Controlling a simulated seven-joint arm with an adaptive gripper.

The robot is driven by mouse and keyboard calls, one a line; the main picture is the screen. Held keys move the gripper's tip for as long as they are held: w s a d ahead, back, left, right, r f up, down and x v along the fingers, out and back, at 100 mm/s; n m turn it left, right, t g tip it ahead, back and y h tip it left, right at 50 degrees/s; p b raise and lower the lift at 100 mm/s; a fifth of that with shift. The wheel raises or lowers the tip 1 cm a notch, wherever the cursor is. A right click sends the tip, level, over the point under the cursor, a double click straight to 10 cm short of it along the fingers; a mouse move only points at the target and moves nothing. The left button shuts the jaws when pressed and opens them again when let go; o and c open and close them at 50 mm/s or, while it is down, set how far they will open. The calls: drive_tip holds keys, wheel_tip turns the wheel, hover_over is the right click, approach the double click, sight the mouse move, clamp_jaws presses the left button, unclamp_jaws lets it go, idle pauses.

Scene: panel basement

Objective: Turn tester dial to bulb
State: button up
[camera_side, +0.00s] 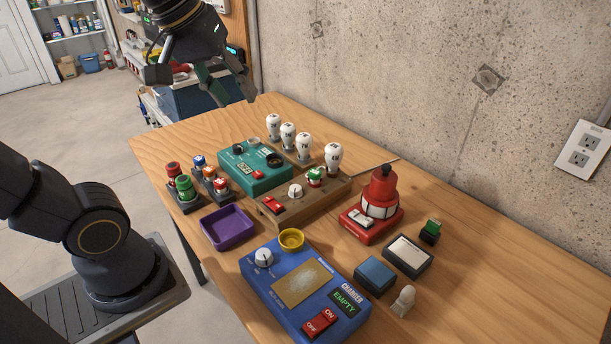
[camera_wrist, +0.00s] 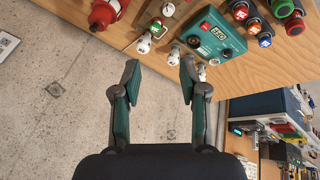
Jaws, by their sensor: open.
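A teal box (camera_side: 240,178), which looks like the tester, sits at the back middle of the table. It has a small display (camera_side: 244,168), a dark round dial (camera_side: 274,160), a second dark knob (camera_side: 238,149) and a red button (camera_side: 257,174). The dial's setting is too small to read. Several white bulbs (camera_side: 304,145) stand in a row behind it. My gripper (camera_side: 232,98) is open and empty, above and beyond the table's far end. In the wrist view the teal box (camera_wrist: 210,38) lies ahead and right of my open fingers (camera_wrist: 158,66).
A wooden board (camera_side: 327,192) with a white knob stands beside the teal box. Nearby are red and green posts (camera_side: 184,188), a purple tray (camera_side: 228,228), a blue charger (camera_side: 305,285) and a red beacon (camera_side: 380,200). A concrete wall (camera_side: 430,80) runs along the back.

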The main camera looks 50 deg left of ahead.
drive_tip(key=w+a+r+n+g, duration=0.1)
drive_tip(key=w+a+r+n, duration=0.1)
drive_tip(key=w+a+n, duration=0.35)
drive_tip(key=n+g, duration=0.4)
drive_tip(key=n, duration=0.4)
hover_over(236, 145)
wheel_tip(236, 145, down, 14)
wheel_tip(236, 145, down, 16)
drive_tip(key=shift+c, duration=0.4)
clamp_jaws()
